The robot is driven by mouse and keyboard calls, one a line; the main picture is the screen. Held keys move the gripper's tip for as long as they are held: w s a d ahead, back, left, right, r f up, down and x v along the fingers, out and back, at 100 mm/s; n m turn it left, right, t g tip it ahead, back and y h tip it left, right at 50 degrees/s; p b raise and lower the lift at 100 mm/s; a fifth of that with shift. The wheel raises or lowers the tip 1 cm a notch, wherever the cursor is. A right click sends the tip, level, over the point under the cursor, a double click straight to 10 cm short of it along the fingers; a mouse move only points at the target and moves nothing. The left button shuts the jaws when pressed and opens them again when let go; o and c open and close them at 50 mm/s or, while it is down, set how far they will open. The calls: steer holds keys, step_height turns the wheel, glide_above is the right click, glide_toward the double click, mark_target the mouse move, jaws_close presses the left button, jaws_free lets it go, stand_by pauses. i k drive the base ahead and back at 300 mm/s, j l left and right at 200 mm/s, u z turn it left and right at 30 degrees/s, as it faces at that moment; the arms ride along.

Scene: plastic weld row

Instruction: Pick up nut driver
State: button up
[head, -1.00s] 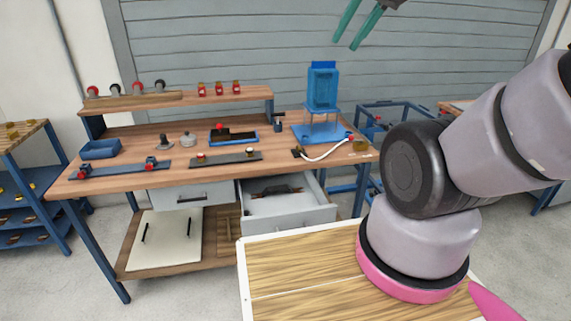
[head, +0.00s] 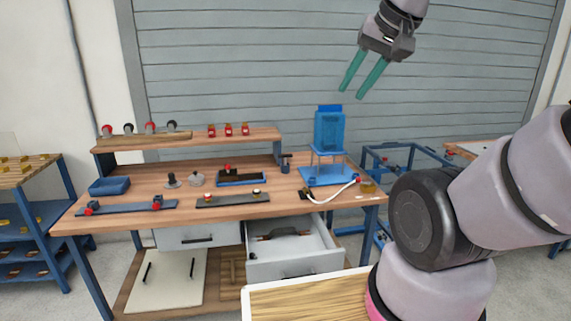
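My gripper (head: 351,93) is raised in front of the grey shutter, above and behind the bench in the picture. Its two green fingers are apart with nothing between them. No thing in view is clearly a nut driver at this size. A dark tool-like object with a brownish part (head: 279,234) lies in the open drawer (head: 293,268). Several red- and black-topped pieces (head: 150,128) stand at a wooden block on the raised shelf. The gripper is well apart from all of these.
The wooden bench (head: 226,216) holds a blue tray (head: 109,186), dark plates with small parts, and a blue press-like stand (head: 329,131) with a white hose. Three red-topped pieces (head: 229,129) sit on the shelf. A white-edged wooden surface (head: 300,303) is in front.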

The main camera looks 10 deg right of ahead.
mark_target(290, 155)
steer(key=i+l+u, duration=0.2)
steer(key=l+u, duration=0.2)
steer(key=l, duration=0.25)
steer(key=i+l+u, duration=0.1)
steer(key=l+u, duration=0.25)
steer(key=l, duration=0.3)
steer(key=l+u, duration=0.4)
steer(key=l, duration=0.3)
